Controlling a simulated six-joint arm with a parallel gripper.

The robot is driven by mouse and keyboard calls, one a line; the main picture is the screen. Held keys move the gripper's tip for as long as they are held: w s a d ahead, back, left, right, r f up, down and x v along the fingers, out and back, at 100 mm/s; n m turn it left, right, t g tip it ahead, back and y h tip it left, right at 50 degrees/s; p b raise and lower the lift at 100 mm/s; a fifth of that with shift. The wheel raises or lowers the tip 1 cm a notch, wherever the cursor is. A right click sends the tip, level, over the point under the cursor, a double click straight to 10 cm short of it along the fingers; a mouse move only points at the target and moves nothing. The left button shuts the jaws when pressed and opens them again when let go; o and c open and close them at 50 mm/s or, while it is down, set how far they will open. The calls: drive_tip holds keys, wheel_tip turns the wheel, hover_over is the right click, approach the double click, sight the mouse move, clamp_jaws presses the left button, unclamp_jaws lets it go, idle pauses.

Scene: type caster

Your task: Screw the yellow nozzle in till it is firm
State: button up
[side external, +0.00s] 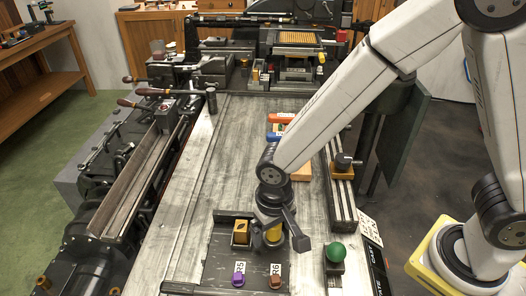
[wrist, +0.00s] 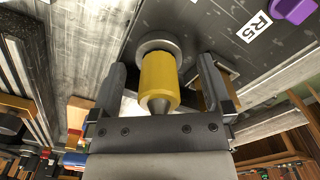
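The yellow nozzle (wrist: 160,75) stands in a round grey collar (wrist: 158,43) on the dark plate, its grey tapered tip pointing towards my wrist. My gripper (wrist: 161,66) has one finger on each side of the nozzle, with a visible gap on both sides. In the side external view the nozzle (side external: 272,236) shows below my gripper (side external: 271,228), partly covered by it. How deep the nozzle sits in the collar cannot be told.
A gold block (side external: 241,232) stands close to the left of my gripper. A purple piece (side external: 238,280) by label R5 and a brown piece (side external: 275,282) by label R6 are in front. A green ball (side external: 335,252) is at the right. The bench's middle left is clear.

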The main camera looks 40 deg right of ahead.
drive_tip(key=shift+r, duration=0.15)
drive_tip(key=shift+r, duration=3.75)
drive_tip(key=c, duration=0.5)
drive_tip(key=m, duration=0.2)
drive_tip(key=m+y, duration=0.1)
drive_tip(key=m, duration=0.2)
drive_tip(key=shift+s+d+m+y, duration=0.3)
drive_tip(key=shift+s+d+m, duration=0.05)
drive_tip(key=shift+d+m, duration=0.05)
drive_tip(key=m+y, duration=0.1)
drive_tip(key=m, duration=0.3)
drive_tip(key=d+m+t+y, duration=0.1)
drive_tip(key=m, duration=0.4)
drive_tip(key=d+m, duration=0.1)
drive_tip(key=m, duration=0.4)
drive_tip(key=shift+s+d+r+y, duration=0.1)
drive_tip(key=shift+r+y, duration=0.3)
drive_tip(key=shift+f, duration=0.1)
drive_tip(key=shift+x, duration=3.8)
